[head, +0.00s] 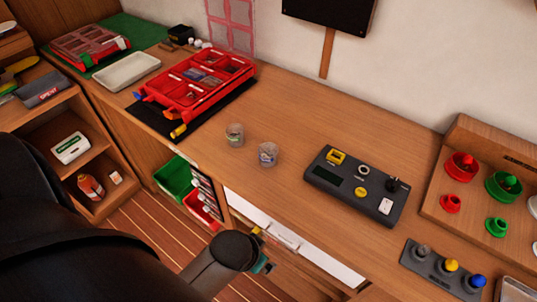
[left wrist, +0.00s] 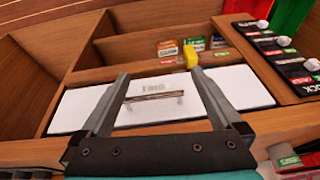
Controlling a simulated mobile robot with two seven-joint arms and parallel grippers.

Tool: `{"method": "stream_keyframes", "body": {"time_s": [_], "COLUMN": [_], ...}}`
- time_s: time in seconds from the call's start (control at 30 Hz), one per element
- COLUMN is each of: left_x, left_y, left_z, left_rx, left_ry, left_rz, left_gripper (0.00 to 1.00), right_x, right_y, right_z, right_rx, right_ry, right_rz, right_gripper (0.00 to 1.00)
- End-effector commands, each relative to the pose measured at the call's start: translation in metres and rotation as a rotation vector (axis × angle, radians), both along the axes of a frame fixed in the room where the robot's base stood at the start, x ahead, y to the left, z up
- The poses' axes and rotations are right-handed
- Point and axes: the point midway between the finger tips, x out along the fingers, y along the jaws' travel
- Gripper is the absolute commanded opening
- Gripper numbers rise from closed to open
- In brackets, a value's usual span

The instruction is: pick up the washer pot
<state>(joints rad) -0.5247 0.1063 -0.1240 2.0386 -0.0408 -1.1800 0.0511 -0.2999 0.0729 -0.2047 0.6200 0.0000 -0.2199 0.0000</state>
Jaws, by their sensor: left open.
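Two small clear pots stand on the wooden counter in the head view: one (head: 235,135) and another (head: 268,154) to its right and nearer. Both have small contents, too small to tell which holds washers. My left arm reaches in from the lower left. My left gripper is mostly hidden behind its wrist in the head view, low in front of the counter and below the pots. In the left wrist view my left gripper (left wrist: 158,76) is open and empty, its fingers in front of a white drawer front. My right gripper is not in view.
The white drawer (head: 325,261) with a handle (left wrist: 153,97) is under the counter edge. A red compartment tray (head: 221,83) stands left of the pots, a dark control box (head: 330,182) right. Green (head: 174,176) and red bins sit below. Counter around the pots is clear.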

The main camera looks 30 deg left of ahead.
Motion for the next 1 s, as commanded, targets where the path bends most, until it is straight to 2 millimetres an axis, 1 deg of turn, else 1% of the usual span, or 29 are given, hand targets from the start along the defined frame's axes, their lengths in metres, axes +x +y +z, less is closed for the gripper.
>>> {"method": "stream_keyframes", "body": {"time_s": [0.03, 0.07, 0.1, 0.17, 0.2, 0.3, 0.4, 0.5, 0.7, 0.87, 1.0], "left_x": [0.006, 0.010, 0.016, 0.031, 0.039, 0.055, 0.068, 0.077, 0.087, 0.092, 0.108], "left_y": [0.004, 0.008, 0.014, 0.029, 0.037, 0.053, 0.064, 0.072, 0.075, 0.075, 0.078], "left_z": [0.023, 0.035, 0.051, 0.079, 0.089, 0.105, 0.118, 0.128, 0.141, 0.142, 0.136], "left_rx": [0.005, 0.010, 0.017, 0.033, 0.040, 0.051, 0.050, 0.039, 0.004, -0.010, -0.010], "left_ry": [-0.040, -0.067, -0.116, -0.228, -0.292, -0.429, -0.558, -0.672, -0.821, -0.856, -0.860], "left_rz": [0.025, 0.043, 0.076, 0.150, 0.188, 0.251, 0.290, 0.304, 0.292, 0.282, 0.280], "left_gripper": [0.99, 0.99, 0.99, 0.99, 0.99, 0.99, 0.99, 0.99, 0.99, 0.99, 0.99], "right_x": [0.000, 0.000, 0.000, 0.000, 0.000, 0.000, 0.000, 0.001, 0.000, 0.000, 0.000], "right_y": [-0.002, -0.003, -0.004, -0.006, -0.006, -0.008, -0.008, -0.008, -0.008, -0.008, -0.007], "right_z": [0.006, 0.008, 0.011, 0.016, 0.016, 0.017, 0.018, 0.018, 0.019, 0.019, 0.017], "right_rx": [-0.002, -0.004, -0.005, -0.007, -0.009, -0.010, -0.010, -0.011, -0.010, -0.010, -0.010], "right_ry": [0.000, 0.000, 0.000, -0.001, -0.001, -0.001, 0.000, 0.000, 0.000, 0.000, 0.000], "right_rz": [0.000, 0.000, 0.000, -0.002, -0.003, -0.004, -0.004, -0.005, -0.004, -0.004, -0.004], "right_gripper": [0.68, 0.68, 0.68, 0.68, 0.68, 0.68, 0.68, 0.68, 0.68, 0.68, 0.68]}}
